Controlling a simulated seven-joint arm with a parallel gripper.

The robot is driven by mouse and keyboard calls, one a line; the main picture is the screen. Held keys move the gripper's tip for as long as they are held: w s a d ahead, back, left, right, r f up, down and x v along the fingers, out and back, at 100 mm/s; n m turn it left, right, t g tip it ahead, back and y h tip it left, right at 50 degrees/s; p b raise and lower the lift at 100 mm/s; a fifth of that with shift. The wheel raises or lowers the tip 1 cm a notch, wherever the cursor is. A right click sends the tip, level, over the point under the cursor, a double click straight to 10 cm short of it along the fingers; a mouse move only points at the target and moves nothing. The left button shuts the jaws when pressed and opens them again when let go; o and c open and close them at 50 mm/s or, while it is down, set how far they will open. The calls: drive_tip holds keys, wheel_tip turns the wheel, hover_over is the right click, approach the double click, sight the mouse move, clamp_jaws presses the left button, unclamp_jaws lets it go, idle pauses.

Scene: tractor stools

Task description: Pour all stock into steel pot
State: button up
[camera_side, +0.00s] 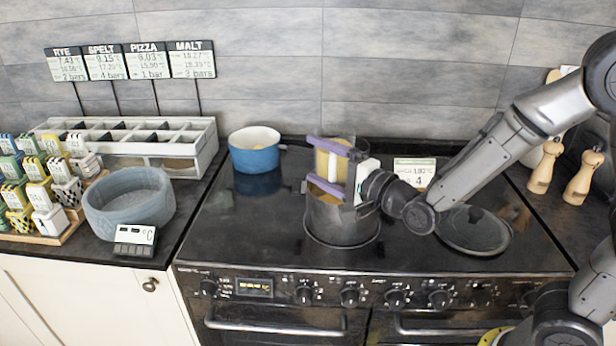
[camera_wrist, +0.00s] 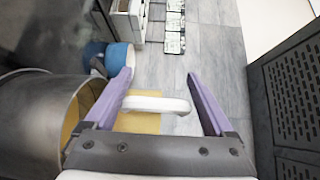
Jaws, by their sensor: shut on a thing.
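The steel pot (camera_side: 342,228) stands on the black stovetop, with golden-yellow contents partly visible inside its rim. It also shows at the left of the wrist view (camera_wrist: 35,112). My gripper (camera_side: 327,166) is just above the pot's opening, its purple fingers one above the other. Between them is a yellow-filled jug (camera_side: 334,163), over the pot. In the wrist view my gripper (camera_wrist: 158,80) is shut on the jug's white handle (camera_wrist: 155,104), with the yellow jug body (camera_wrist: 140,123) behind it. The jug's spout, exact tilt and any stream are hidden.
A blue saucepan (camera_side: 254,152) stands at the back left of the stove. A glass lid (camera_side: 474,231) lies to the right. A grey bowl (camera_side: 130,206), a thermometer display (camera_side: 135,240) and a rack of small cartons (camera_side: 42,185) are on the left counter. The front left stovetop is clear.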

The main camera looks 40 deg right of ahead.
drive_tip(key=shift+s+d+r+m+h, duration=0.15)
drive_tip(key=shift+s+m+h, duration=0.2)
drive_tip(key=shift+h, duration=0.2)
drive_tip(key=shift+s+r+m+h, duration=0.15)
drive_tip(key=shift+s+m+h, duration=0.1)
drive_tip(key=shift+m+h, duration=0.25)
drive_tip(key=s+a+r, duration=0.1)
drive_tip(key=s+a, duration=0.3)
drive_tip(key=a, duration=0.1)
drive_tip(key=shift+a, duration=0.25)
drive_tip(key=shift+s, duration=0.1)
drive_tip(key=shift+f+m+g, duration=0.45)
drive_tip(key=shift+f+g, duration=0.05)
drive_tip(key=shift+f, duration=0.95)
drive_tip(key=shift+s+a+f, duration=0.15)
drive_tip(key=shift+a+f, duration=0.1)
drive_tip(key=shift+f, duration=0.35)
